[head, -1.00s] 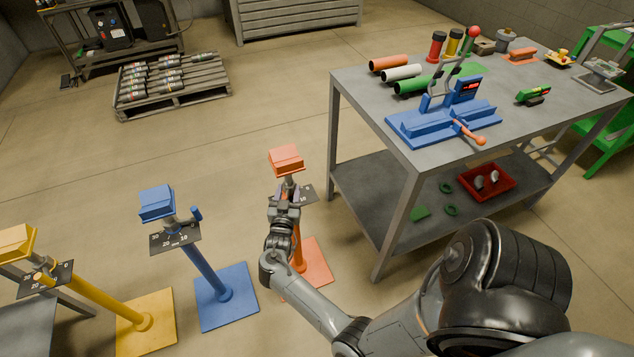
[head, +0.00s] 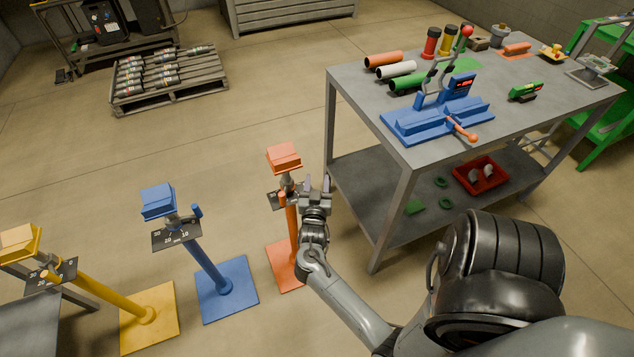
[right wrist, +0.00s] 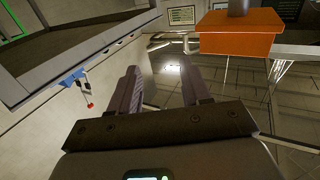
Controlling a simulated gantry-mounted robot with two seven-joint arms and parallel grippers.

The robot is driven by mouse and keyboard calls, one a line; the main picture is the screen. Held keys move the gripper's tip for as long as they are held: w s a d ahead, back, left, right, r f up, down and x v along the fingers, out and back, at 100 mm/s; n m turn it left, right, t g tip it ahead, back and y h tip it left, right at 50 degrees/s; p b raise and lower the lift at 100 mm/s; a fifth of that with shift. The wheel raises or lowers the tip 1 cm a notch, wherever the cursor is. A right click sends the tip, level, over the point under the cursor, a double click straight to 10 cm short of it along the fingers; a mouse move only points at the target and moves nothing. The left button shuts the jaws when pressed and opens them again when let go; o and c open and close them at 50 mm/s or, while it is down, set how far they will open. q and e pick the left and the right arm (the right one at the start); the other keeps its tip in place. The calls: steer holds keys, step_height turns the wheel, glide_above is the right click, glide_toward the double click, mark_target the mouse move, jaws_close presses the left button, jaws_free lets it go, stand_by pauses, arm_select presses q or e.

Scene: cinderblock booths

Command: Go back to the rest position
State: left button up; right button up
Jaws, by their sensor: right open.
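My right gripper (head: 314,184) is open, with nothing between its fingers. In the head view it is just right of the orange stand (head: 284,158), by its post and below its block-shaped head. In the right wrist view the two fingers (right wrist: 163,90) are spread apart. The orange head (right wrist: 238,35) shows at the upper right there, clear of the fingers. My left gripper is in neither current view.
A blue stand (head: 160,202) and a yellow stand (head: 20,243) are to the left. A grey workbench (head: 350,88) is close on the right, holding a blue fixture (head: 437,120) and coloured cylinders. A pallet (head: 168,95) lies behind on open floor.

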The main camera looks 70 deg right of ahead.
steer(key=shift+s, duration=0.1)
steer(key=w+a+n+t+y, duration=0.25)
steer(key=a+n+y, duration=0.4)
steer(key=a, duration=0.55)
steer(key=w+a+n+t+y, duration=0.2)
steer(key=a+n+t+y, duration=0.35)
steer(key=a, duration=0.65)
steer(key=s+a+n+g+y, duration=0.55)
steer(key=s+a+g, duration=0.45)
steer(key=s+a, duration=0.25)
step_height(320, 180, up, 34)
steer(key=p, duration=3.5)
steer(key=shift+d+m+t, duration=0.3)
steer(key=shift+d+m, duration=0.05)
steer(key=shift+d, duration=0.05)
